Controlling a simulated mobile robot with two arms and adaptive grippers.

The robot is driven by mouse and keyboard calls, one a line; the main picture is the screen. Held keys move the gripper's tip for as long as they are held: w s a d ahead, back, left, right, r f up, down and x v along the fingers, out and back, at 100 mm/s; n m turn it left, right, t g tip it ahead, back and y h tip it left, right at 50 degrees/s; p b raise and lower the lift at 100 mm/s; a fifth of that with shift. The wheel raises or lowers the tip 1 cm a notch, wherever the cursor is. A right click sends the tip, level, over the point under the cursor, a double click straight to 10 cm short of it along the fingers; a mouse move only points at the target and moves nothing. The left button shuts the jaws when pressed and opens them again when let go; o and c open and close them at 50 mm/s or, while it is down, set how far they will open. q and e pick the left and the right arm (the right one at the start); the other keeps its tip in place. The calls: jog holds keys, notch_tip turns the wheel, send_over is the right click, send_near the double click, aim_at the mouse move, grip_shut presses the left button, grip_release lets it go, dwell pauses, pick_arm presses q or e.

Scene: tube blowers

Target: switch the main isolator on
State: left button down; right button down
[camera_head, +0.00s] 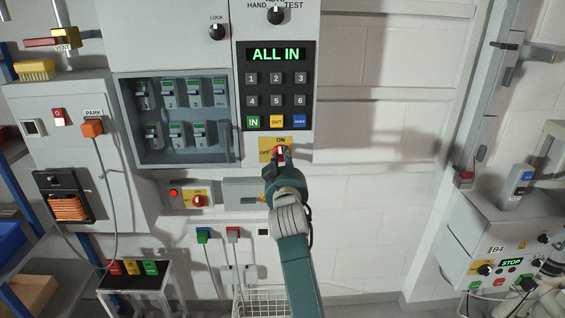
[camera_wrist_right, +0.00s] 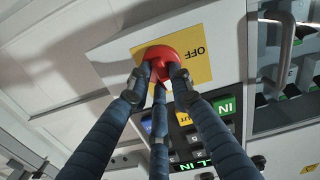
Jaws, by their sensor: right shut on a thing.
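The main isolator is a red rotary knob (camera_wrist_right: 160,60) on a yellow plate (camera_head: 266,144) at the bottom of the grey control panel. The plate reads ON at the top and OFF at the left in the head view. My right gripper (camera_head: 279,156) reaches up from below, its fingers closed around the knob. The right wrist view shows the dark fingers touching the red knob from several sides, with OFF visible on the yellow plate (camera_wrist_right: 200,55). The fingers hide much of the knob, so I cannot tell which way it points. My left gripper is not in view.
Above the plate is a keypad with a display (camera_head: 276,54) reading ALL IN. An open breaker box (camera_head: 127,120) is to the left. Below it, a smaller box carries another red switch (camera_head: 199,201) and a red lamp (camera_head: 173,192).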

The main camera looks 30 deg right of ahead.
aim_at(283, 122)
jog(key=shift+f+m, duration=0.1)
jog(key=shift+m, duration=0.8)
jog(key=c, duration=1.5)
grip_release()
jog(key=shift+c, duration=0.2)
notch_tip(283, 122, up, 10)
